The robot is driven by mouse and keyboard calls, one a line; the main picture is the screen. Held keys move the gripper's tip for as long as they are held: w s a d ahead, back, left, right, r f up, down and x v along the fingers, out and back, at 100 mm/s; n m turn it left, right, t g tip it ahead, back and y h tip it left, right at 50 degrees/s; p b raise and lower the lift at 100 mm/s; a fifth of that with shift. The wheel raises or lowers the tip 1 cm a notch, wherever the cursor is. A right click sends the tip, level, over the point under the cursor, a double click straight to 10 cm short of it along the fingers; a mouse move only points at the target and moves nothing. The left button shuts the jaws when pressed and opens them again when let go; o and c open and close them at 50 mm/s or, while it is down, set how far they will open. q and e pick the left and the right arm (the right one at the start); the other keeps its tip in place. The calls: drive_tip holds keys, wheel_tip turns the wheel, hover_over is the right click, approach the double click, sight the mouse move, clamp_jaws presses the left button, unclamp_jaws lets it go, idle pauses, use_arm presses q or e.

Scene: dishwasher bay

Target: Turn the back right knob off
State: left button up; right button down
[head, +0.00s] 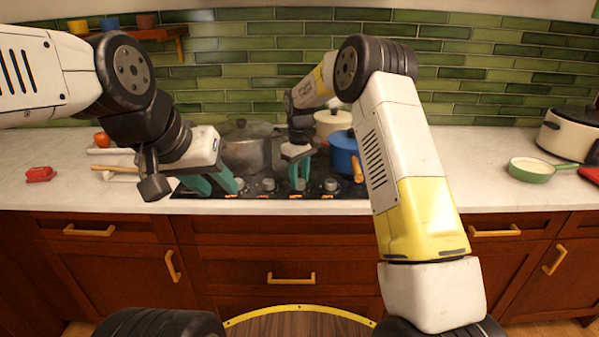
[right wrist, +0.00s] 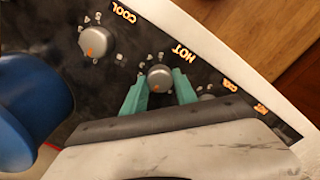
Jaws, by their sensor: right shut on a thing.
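A row of grey knobs runs along the front of the black cooktop (head: 350,190). My right gripper (head: 300,182) is shut on one of the middle knobs. In the right wrist view its teal fingers touch both sides of this knob (right wrist: 160,78), beside an orange "HOT" label. Another knob (right wrist: 93,42), beside a "COOL" label, stands free. A third knob (right wrist: 207,97) is partly hidden by the gripper. I cannot tell from the labels which burner each knob serves. My left gripper (head: 212,184) is open and empty, its fingers apart near the cooktop's left end.
A grey pot (head: 246,150), a blue pot (head: 343,150) and a cream pot (head: 330,122) stand on the cooktop. A green pan (head: 530,169) and a white cooker (head: 568,136) are at right. A red dish (head: 40,174) is at left. The front counter right of the cooktop is clear.

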sight(300, 180)
idle(0.4)
drive_tip(key=c, duration=1)
unclamp_jaws()
drive_tip(key=shift+o, duration=0.2)
drive_tip(key=shift+r, duration=3.95)
